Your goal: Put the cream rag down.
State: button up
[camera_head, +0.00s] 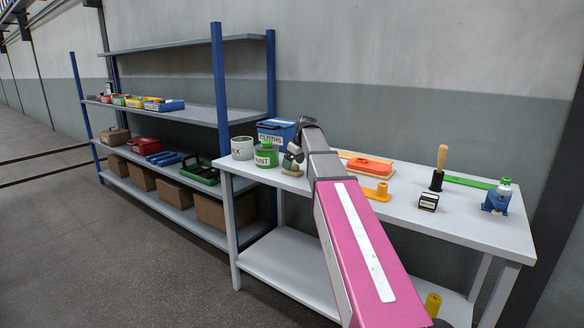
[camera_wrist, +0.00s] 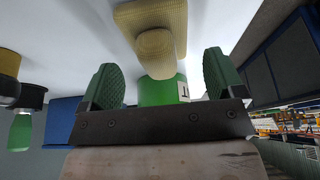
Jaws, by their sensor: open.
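The cream rag (camera_wrist: 151,14) shows at the top of the wrist view as a flat, woven-looking piece with a rounded lump on it. It appears to lie on the pale tabletop. My gripper (camera_wrist: 160,75) is open, its two green fingers on either side of the rounded lump with a visible gap to each. In the head view my gripper (camera_head: 292,158) is over the left part of the workbench (camera_head: 460,222), and a cream edge of the rag (camera_head: 290,173) shows just below it. My arm hides part of that area.
A green paint can (camera_head: 265,155) stands close left of my gripper, with a grey-white can (camera_head: 242,148) beyond. A blue box marked CLOTHS (camera_head: 276,130) is behind. An orange-red block (camera_head: 370,166), a yellow-orange piece (camera_head: 378,191) and a wooden-handled tool (camera_head: 439,168) are right.

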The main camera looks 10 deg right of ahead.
aim_at(300, 172)
jog(key=v, duration=1)
